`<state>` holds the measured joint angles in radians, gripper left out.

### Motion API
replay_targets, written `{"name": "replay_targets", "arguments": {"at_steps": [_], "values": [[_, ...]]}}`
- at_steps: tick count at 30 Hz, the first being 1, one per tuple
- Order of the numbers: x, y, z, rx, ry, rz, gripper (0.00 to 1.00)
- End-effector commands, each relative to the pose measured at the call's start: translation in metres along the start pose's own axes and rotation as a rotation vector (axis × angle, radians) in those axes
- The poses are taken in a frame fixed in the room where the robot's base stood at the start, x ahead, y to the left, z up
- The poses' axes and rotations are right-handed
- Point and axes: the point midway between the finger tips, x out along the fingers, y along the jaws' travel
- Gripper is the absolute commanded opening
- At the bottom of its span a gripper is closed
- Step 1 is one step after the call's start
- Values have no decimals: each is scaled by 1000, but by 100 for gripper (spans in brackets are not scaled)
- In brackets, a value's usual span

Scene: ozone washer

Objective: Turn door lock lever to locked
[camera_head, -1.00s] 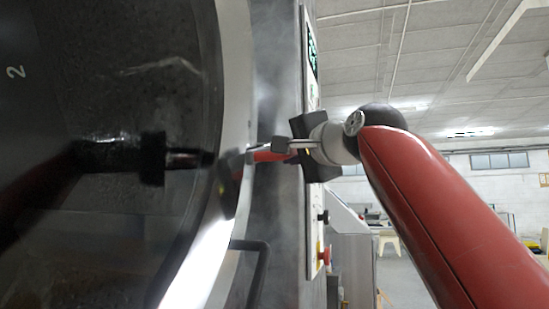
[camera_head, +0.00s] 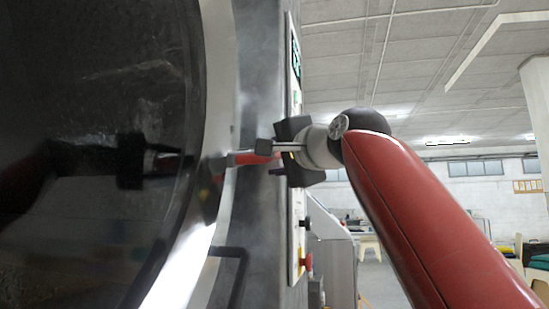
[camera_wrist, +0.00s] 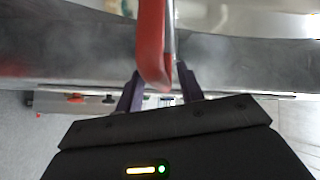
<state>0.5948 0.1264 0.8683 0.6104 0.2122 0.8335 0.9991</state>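The door lock lever is a red handle (camera_head: 252,159) with a grey pivot end. It sticks out to the right from the rim of the big round door (camera_head: 208,120) in the head view. In the wrist view the red lever (camera_wrist: 152,45) comes down from the top, its end between my two dark fingers. My gripper (camera_wrist: 159,70) is open around the lever's end, with small gaps showing on both sides. In the head view my gripper (camera_head: 262,150) reaches in from the right, level with the lever; one finger is mostly hidden.
The dark door glass fills the left of the head view. A dark bar handle (camera_head: 235,270) sits below the lever. A control panel with a red button (camera_head: 306,262) stands on the machine's edge to the right. Open hall lies beyond.

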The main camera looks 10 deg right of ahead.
Motion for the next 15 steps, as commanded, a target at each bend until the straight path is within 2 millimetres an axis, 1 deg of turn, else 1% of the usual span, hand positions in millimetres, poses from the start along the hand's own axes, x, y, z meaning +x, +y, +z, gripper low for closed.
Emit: {"name": "replay_targets", "arguments": {"at_steps": [3,9,12,15], "values": [[-16,4,1,-2,5,-2,38],[-51,4,1,-2,4,-2,38],[-64,3,0,-1,5,-2,38],[-72,2,0,-1,2,-2,38]]}}
